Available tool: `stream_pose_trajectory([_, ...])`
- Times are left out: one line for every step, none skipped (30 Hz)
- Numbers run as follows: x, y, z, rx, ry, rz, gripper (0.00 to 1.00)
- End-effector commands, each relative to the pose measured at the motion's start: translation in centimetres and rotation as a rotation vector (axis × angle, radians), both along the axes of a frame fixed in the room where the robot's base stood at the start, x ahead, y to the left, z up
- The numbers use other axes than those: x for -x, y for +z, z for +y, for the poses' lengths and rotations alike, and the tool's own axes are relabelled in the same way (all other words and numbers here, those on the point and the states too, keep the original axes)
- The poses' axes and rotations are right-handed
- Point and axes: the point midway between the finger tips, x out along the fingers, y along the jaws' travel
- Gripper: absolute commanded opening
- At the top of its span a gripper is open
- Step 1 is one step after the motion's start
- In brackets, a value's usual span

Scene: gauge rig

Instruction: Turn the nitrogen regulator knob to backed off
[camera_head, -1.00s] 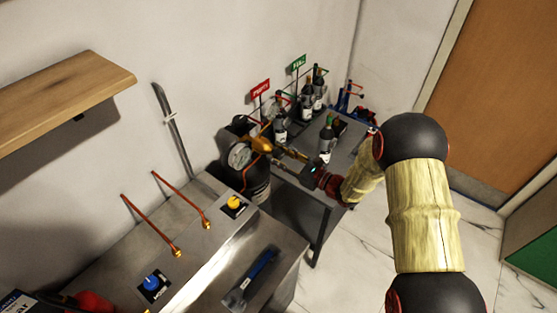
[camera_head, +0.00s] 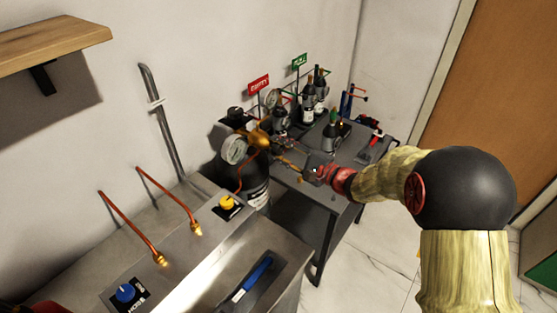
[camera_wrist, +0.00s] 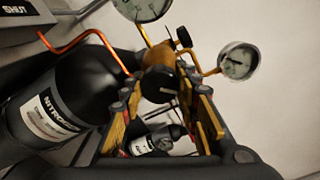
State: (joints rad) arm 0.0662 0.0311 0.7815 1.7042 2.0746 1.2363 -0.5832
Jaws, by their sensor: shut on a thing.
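The nitrogen cylinder (camera_wrist: 65,105) is dark with a white label reading NITROGEN; it also stands in the head view (camera_head: 243,185) behind the steel bench. Its brass regulator (camera_head: 258,138) sits on top with round white gauges (camera_head: 234,149). In the wrist view, the regulator body (camera_wrist: 158,54) has a black knob (camera_wrist: 160,86) facing the camera. My gripper (camera_wrist: 163,88) has its yellow fingers on either side of the knob and is shut on it. In the head view, my gripper (camera_head: 281,153) reaches the regulator from the right. The knob is hard to make out there.
The steel bench (camera_head: 205,240) in front carries a yellow knob (camera_head: 227,203), a blue knob (camera_head: 125,293) and copper pipes (camera_head: 128,226). A table (camera_head: 345,150) behind holds several small cylinders by red EMPTY (camera_head: 258,84) and green FULL (camera_head: 299,61) signs. A wooden shelf (camera_head: 55,42) hangs left.

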Motion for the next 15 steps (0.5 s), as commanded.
stream_pose_trajectory([0.04, -0.72, 0.01, 0.028, 0.000, -0.039, 0.06])
stream_pose_trajectory([0.03, -0.72, -0.01, 0.046, 0.000, -0.060, 0.06])
stream_pose_trajectory([0.01, -0.74, -0.01, 0.069, 0.000, -0.090, 0.06])
stream_pose_trajectory([0.03, -0.69, -0.02, 0.087, 0.000, -0.112, 0.06])
stream_pose_trajectory([0.04, -0.69, -0.01, 0.104, 0.000, -0.135, 0.06])
stream_pose_trajectory([0.05, -0.70, 0.00, 0.128, 0.000, -0.164, 0.06])
stream_pose_trajectory([0.05, -0.67, 0.00, 0.145, 0.000, -0.185, 0.06])
stream_pose_trajectory([0.05, -0.65, -0.01, 0.163, 0.000, -0.208, 0.06])
stream_pose_trajectory([0.05, -0.63, 0.00, 0.185, 0.000, -0.236, 0.06])
stream_pose_trajectory([0.04, -0.55, 0.00, 0.201, 0.000, -0.256, 0.06])
stream_pose_trajectory([0.05, -0.46, 0.00, 0.218, 0.000, -0.279, 0.06])
stream_pose_trajectory([0.04, -0.39, 0.00, 0.239, 0.000, -0.306, 0.06])
stream_pose_trajectory([0.03, -0.34, 0.00, 0.254, 0.000, -0.324, 0.06])
stream_pose_trajectory([0.03, -0.32, 0.00, 0.270, 0.000, -0.344, 0.06])
stream_pose_trajectory([0.03, -0.28, 0.00, 0.289, 0.001, -0.368, 0.06])
